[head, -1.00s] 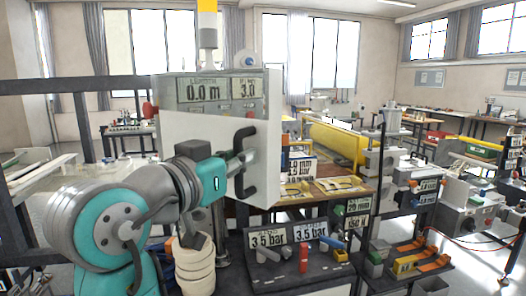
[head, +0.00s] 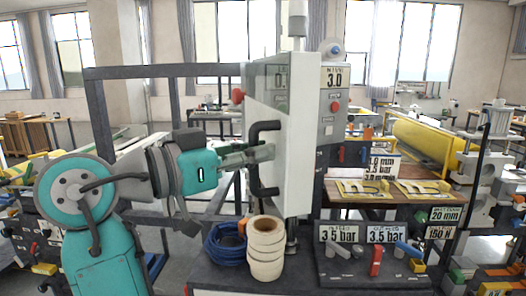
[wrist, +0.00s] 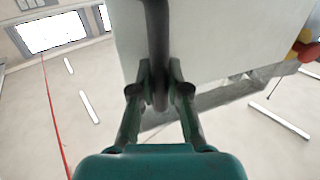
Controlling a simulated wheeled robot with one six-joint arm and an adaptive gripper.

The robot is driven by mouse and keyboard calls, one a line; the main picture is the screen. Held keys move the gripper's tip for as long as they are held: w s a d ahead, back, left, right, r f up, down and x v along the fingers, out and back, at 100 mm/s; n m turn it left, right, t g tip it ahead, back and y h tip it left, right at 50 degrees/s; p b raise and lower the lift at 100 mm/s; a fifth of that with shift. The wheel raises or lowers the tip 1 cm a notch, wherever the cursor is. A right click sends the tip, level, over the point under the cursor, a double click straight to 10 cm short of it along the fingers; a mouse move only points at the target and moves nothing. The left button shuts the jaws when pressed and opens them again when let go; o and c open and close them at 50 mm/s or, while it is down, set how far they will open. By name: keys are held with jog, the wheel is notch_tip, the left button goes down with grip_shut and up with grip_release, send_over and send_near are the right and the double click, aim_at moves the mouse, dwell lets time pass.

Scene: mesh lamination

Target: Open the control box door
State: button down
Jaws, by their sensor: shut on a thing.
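The control box (head: 328,125) stands on a post in the middle of the head view, with a "3.0" display showing. Its pale door (head: 297,140) is swung out from the box and seen at a steep angle, with a see-through window at its top. A black handle (head: 256,158) is on the door's left side. My gripper (head: 262,153) reaches it from the left. In the wrist view my gripper (wrist: 160,95) is shut around the dark handle (wrist: 158,40), with the pale door (wrist: 225,40) behind it.
A roll of white tape rings (head: 265,250) and a blue cable coil (head: 225,243) sit below the door. A panel with "3.5 bar" signs (head: 338,234) stands to the right. A dark frame (head: 140,71) stands behind my arm.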

jog(key=c, duration=1.1)
grip_release()
jog(key=shift+c, duration=0.2)
jog(key=v, duration=1.2)
